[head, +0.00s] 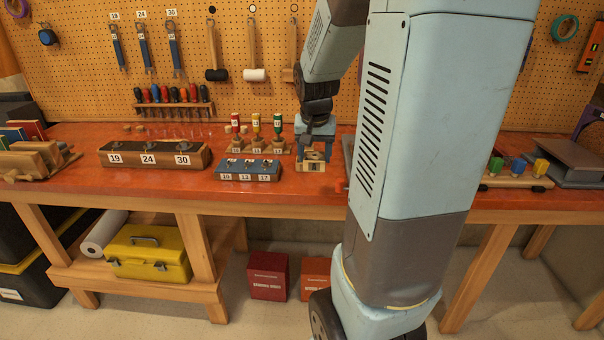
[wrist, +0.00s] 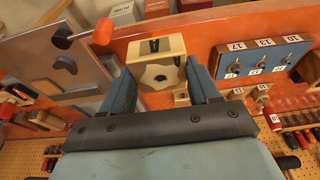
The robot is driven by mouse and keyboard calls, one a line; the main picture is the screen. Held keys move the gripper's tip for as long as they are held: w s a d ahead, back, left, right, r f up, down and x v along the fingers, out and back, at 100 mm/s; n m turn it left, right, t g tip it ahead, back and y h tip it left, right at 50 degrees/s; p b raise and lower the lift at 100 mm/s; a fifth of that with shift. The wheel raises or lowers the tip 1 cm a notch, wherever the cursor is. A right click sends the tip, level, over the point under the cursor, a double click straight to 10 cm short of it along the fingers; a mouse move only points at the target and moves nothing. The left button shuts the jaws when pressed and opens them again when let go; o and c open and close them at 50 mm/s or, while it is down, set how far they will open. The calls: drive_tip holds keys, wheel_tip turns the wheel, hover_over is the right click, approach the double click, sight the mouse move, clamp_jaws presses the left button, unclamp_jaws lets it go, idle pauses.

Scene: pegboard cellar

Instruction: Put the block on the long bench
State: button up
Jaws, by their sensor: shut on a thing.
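The block (head: 310,166) is pale wood with dark details, and it also shows in the wrist view (wrist: 157,46) with a star-shaped piece on its face. My gripper (head: 317,138) points down over the bench and is shut on the block, which lies between its blue fingers in the wrist view (wrist: 160,75). The long bench (head: 215,138) has an orange-red top on wooden legs. The block is at the bench top, right of the blue numbered rack; I cannot tell whether it touches the surface. My arm hides part of the bench to the right.
The blue rack (head: 248,177) and a wooden rack marked 19, 24, 30 (head: 155,161) stand left of the block. Colored-handled drivers (head: 256,126) stand behind. A grey plate (wrist: 83,52) lies close beside my gripper. Clear bench top shows at the front left.

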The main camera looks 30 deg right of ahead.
drive_tip(key=w+f, duration=0.2)
drive_tip(key=w+d+f, duration=0.1)
drive_tip(key=w+f, duration=0.1)
drive_tip(key=w, duration=0.1)
drive_tip(key=w+d+f, duration=0.1)
drive_tip(key=w+f, duration=0.1)
drive_tip(key=w, duration=0.1)
drive_tip(key=shift+f, duration=0.3)
drive_tip(key=shift+w+f, duration=0.65)
drive_tip(key=shift+f, duration=1.6)
drive_tip(key=o, duration=1.1)
drive_tip(key=shift+f, duration=0.1)
drive_tip(key=shift+c, duration=0.2)
